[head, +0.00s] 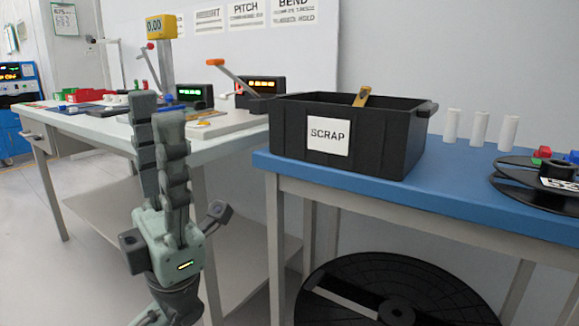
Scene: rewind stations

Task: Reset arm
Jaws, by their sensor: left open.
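My left gripper (157,108) points upward in front of the white workbench, with its two long dark fingers apart. No object shows between them. Behind it, a thin lever arm with a red knob (150,46) stands beside a post with a yellow display box (161,27). Another arm with an orange end (216,62) slants down to the right toward a black box with a lit display (261,86). My left gripper's fingers hide part of the bench. My right gripper is not in view.
A black SCRAP bin (365,140) with a yellow piece (362,95) stands on the blue table (400,190). White cylinders (480,129) and a black spool (545,190) are to its right. A large reel (390,295) is below. Floor at left (50,275) is clear.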

